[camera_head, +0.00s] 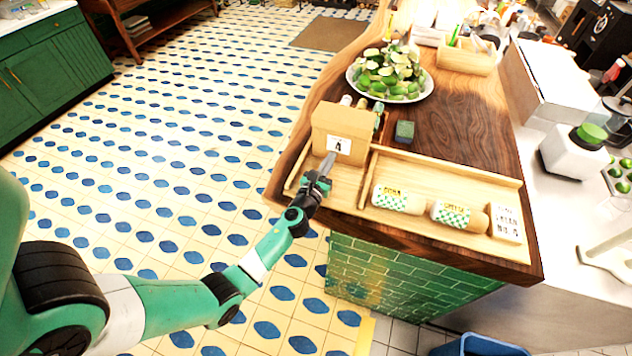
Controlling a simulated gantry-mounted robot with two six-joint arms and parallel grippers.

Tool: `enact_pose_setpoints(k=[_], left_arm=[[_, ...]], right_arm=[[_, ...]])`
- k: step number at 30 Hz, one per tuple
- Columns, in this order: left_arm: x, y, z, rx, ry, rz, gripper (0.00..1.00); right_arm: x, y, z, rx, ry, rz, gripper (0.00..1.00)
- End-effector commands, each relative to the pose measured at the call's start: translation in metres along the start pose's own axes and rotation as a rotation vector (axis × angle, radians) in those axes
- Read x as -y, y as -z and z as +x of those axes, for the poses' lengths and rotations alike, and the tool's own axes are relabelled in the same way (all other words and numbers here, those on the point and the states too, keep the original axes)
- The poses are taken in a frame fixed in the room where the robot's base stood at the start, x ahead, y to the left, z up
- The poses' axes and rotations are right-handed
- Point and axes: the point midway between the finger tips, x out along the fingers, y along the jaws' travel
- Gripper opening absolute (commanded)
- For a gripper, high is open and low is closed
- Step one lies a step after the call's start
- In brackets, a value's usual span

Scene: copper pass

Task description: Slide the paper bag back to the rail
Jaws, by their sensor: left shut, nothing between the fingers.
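I cannot tell whether the tips touch the bag. A low wooden rail (367,172) runs along the tray beside the bag; which rail the task means is unclear. My right gripper is not in view.
A wooden tray (450,177) to the right holds two wrapped rolls (400,199) and a small sign (507,223). A plate of green pieces (392,72) and a dark green block (404,131) stand behind. The counter's middle is clear.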

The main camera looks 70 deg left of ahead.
Motion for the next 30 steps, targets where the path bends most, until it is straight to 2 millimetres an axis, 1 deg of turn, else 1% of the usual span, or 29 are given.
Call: enact_pose_setpoints(k=[4,9,12,15,19,30], left_arm=[[0.006,-0.002,-0.024,-0.003,0.01,0.0,0.0],[0.005,-0.001,-0.071,-0.003,0.011,0.0,0.0],[0.005,0.0,-0.093,-0.002,0.01,0.0,0.0],[0.005,0.001,-0.109,-0.002,0.009,0.0,0.0],[0.004,0.0,-0.118,-0.001,0.008,-0.001,0.0],[0.004,-0.001,-0.119,0.0,0.007,-0.001,0.0]], right_arm=[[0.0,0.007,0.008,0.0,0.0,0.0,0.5],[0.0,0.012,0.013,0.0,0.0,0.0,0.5],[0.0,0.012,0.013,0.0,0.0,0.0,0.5],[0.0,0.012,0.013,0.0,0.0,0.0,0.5],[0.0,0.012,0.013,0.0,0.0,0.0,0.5],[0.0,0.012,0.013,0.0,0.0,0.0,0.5]])
